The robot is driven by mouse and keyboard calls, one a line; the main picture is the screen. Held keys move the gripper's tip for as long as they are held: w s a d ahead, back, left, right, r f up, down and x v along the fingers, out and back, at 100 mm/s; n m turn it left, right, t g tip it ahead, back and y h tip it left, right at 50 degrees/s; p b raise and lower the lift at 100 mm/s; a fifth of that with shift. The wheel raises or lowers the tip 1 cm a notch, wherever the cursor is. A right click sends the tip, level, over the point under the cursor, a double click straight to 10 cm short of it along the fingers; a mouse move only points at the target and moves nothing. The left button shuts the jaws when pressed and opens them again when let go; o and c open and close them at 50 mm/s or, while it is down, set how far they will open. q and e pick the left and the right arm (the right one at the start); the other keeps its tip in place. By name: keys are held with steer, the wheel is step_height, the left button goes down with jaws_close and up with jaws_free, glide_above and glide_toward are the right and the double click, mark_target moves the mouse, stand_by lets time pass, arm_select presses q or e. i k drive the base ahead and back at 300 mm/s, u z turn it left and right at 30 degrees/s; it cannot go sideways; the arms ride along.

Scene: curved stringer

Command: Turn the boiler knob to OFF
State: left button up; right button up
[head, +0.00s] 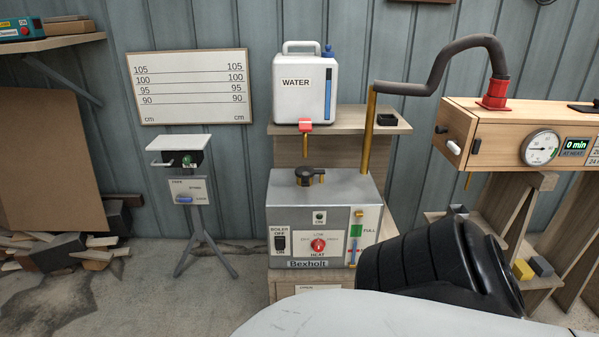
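The steel boiler (340,200) stands in the middle, marked Bexholt. A red round knob (318,245) sits on its front panel above the word HEAT, with small lettering around it. Its pointer is too small to read. To its left is a dark switch (280,241) under the label BOILER OFF. A small indicator (320,217) sits above the knob and looks unlit. A black cap with a handle (310,176) is on the boiler's top. My arm crosses the lower right, in front of the boiler's right side. Neither gripper shows.
A white water container (303,88) stands on a wooden shelf behind the boiler. A brass pipe and dark hose (440,66) run right to a wooden steam box (520,138) with a gauge. A small stand (188,190) is at left. Floor between stand and boiler is clear.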

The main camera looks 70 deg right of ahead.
mark_target(318, 245)
steer(key=z, duration=0.85)
steer(key=i, duration=0.95)
steer(key=z, duration=1.05)
